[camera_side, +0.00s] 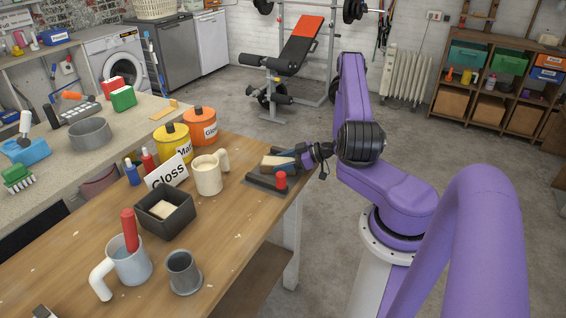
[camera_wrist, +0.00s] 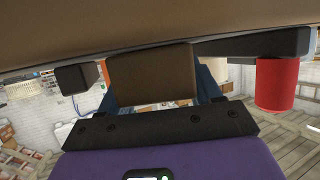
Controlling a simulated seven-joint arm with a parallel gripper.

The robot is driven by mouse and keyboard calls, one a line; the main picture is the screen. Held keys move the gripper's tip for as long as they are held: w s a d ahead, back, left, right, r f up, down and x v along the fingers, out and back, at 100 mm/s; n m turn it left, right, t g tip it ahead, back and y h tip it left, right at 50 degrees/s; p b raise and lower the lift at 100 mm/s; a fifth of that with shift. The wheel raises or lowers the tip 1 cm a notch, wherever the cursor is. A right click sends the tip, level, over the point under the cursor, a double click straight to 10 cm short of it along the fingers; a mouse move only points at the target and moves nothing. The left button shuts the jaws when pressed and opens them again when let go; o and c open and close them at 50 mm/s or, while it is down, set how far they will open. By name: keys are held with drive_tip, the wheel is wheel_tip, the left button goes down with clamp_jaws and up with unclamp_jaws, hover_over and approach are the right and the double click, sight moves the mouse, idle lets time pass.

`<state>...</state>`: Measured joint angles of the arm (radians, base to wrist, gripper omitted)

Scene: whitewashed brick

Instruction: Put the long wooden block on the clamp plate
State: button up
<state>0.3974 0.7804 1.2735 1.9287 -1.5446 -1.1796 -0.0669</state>
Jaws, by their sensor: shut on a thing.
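The long wooden block (camera_side: 273,161) is pale tan in the side view, over the back part of the dark clamp plate (camera_side: 262,190) at the table's right end. A red knob (camera_side: 281,181) stands at the plate's front. My gripper (camera_side: 287,158) reaches in from the right, shut on the block. In the wrist view the block (camera_wrist: 152,78) sits between my blue fingers, with the red knob (camera_wrist: 278,84) to its right beside a dark clamp part (camera_wrist: 245,47). I cannot tell whether the block touches the plate.
A cream mug (camera_side: 208,176), a dark square box (camera_side: 163,222) holding a pale block, a grey cup (camera_side: 184,272) and a pale blue mug (camera_side: 130,264) stand left on the wooden table. Yellow (camera_side: 172,145) and orange (camera_side: 200,128) canisters stand behind. The table's right edge is close.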

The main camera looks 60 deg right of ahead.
drive_tip(key=o, duration=1.2)
drive_tip(key=shift+c, duration=0.2)
